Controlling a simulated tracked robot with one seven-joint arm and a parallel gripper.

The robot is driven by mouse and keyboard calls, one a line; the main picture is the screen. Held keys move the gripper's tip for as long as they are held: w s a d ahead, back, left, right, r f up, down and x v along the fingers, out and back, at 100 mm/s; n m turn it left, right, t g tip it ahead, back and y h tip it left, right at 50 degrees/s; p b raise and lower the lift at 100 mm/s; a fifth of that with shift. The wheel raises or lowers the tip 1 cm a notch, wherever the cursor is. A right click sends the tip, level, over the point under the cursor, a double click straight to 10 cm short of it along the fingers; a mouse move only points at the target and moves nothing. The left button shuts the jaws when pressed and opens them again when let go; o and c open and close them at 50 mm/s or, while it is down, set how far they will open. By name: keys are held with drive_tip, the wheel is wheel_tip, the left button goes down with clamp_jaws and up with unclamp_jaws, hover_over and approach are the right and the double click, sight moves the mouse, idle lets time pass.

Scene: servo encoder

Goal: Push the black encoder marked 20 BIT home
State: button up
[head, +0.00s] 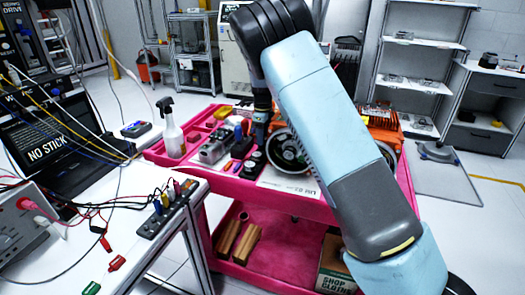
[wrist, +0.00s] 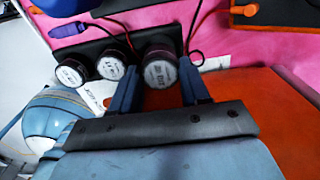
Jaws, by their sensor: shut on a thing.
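In the wrist view, a dark round encoder with a white printed cap (wrist: 160,73) stands between the two fingers of my gripper (wrist: 159,90). My gripper is shut on it. The cap's print is too blurred to read for sure, so I cannot confirm 20 BIT. Two similar dark round parts with white caps stand to its left, the middle one (wrist: 110,67) and the left one (wrist: 70,76). They sit on a dark strip. In the head view my gripper (head: 262,122) points down over the pink cart; the held encoder is not clear there. How deep it sits cannot be told.
The pink cart (head: 160,148) carries a round metal-faced part (head: 287,152), an orange case (head: 384,135) and a white spray bottle (head: 171,130). Thin cables run behind the encoders. A white bench (head: 150,255) with leads stands at the left.

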drive_tip(key=shift+r, duration=1.8)
drive_tip(key=shift+r, duration=0.1)
